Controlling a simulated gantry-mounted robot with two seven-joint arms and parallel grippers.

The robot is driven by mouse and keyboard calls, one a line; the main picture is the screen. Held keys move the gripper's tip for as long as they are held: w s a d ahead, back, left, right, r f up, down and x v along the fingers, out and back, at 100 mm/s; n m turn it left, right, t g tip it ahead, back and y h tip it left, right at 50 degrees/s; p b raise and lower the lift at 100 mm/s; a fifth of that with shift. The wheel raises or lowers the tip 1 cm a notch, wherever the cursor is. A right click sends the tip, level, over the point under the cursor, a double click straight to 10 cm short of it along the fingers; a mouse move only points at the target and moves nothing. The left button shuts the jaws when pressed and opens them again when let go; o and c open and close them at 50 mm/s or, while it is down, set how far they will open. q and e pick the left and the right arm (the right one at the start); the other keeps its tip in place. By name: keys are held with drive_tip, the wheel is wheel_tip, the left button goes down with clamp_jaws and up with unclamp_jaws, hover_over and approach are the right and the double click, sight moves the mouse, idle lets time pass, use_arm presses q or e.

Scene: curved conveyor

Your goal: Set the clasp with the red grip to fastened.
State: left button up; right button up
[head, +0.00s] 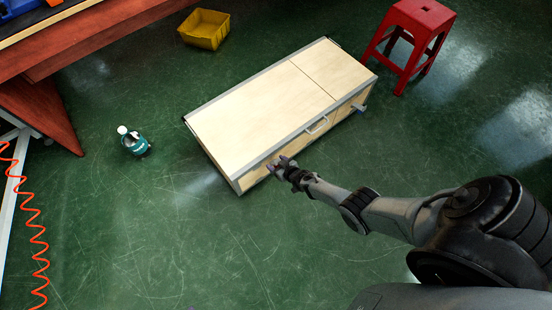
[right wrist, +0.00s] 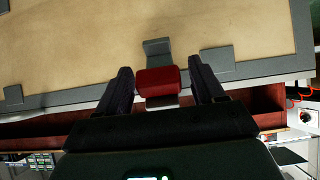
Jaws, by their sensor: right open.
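The clasp's red grip (right wrist: 160,81) shows in the right wrist view at the edge of a wood-panelled case (head: 265,92) with grey metal trim. A grey bracket (right wrist: 157,48) lies just above the grip, on the case's edge. My right gripper (right wrist: 160,72) is open, with one dark finger on each side of the red grip and small gaps between. In the head view my right gripper (head: 277,166) is at the case's near long side and hides the clasp. I cannot tell whether the clasp is latched. My left gripper is not in view.
The case has a pale handle (head: 318,125) and a blue-grey part (head: 359,108) sticking out farther right. A red stool (head: 413,35), a yellow bin (head: 204,30) and a small teal-and-white object (head: 134,141) stand on the green floor. A red-brown workbench (head: 85,35) is at upper left.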

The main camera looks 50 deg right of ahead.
drive_tip(key=p+v, duration=0.7)
drive_tip(key=v, duration=0.2)
drive_tip(key=shift+s+r, duration=0.2)
drive_tip(key=shift+s, duration=0.1)
